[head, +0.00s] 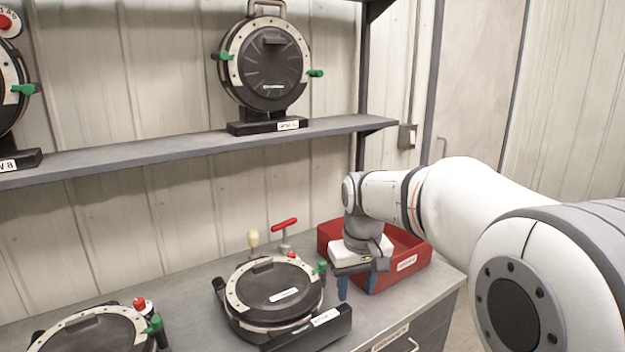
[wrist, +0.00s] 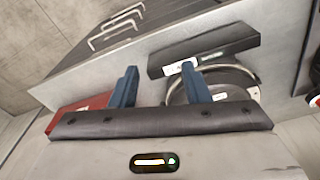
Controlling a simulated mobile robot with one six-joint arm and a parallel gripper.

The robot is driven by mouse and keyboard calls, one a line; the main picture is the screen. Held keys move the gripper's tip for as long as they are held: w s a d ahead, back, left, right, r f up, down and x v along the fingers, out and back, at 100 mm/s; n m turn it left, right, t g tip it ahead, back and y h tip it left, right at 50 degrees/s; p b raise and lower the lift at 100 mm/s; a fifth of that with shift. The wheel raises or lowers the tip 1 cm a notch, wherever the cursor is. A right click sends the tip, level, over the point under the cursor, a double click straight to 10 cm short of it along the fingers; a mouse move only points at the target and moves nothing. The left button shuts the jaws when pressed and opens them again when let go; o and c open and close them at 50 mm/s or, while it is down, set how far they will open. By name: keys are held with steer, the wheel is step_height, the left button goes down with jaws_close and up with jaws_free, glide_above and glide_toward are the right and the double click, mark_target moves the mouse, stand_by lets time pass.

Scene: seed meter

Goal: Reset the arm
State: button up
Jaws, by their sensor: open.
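My gripper (head: 356,285) hangs from my arm above the bench, between the round black seed meter and the red bin. Its two blue fingers point down, apart, with nothing between them. In the wrist view the fingers of my gripper (wrist: 160,70) are spread over the bench top. The seed meter (head: 275,288) lies flat in a black stand, just left of my gripper. It also shows in the wrist view (wrist: 235,78), partly hidden behind one finger.
The red bin (head: 410,262) stands behind and right of my gripper. A red T-handle tool (head: 284,226) and a cream-knobbed tool (head: 253,239) stand behind the meter. Another meter (head: 95,335) lies front left. The shelf (head: 180,147) above holds an upright meter (head: 268,75).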

steer(key=s+d+f+m+t, duration=0.1)
steer(key=s+d+f, duration=0.1)
steer(key=s, duration=0.8)
steer(key=s+d+f+m+t, duration=0.1)
steer(key=s+d, duration=0.3)
steer(key=s, duration=0.6)
steer(key=shift+d+f+m, duration=0.3)
steer(key=shift+f+m, duration=0.25)
steer(key=shift+m, duration=0.15)
